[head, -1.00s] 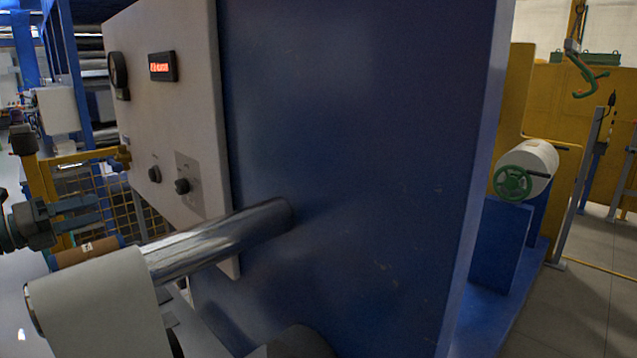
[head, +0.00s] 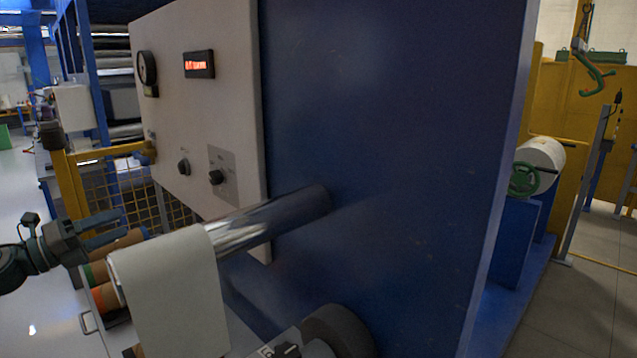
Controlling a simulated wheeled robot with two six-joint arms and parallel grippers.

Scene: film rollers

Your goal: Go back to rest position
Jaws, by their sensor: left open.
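My left gripper (head: 104,231) comes in from the left edge in the head view. Its two dark fingers are apart and empty, pointing right, above and behind the white film roll. The white film roll (head: 172,290) sits on the shiny metal shaft (head: 262,226), which sticks out of the blue machine panel. The gripper appears apart from the roll and the shaft. My right gripper is not in view.
A grey control panel (head: 195,120) with a gauge, red display and knobs is fixed to the blue machine wall (head: 390,150). Brown and orange rolls (head: 106,296) lie below the gripper. A yellow mesh fence (head: 115,190) stands behind it. Grey floor is open at right.

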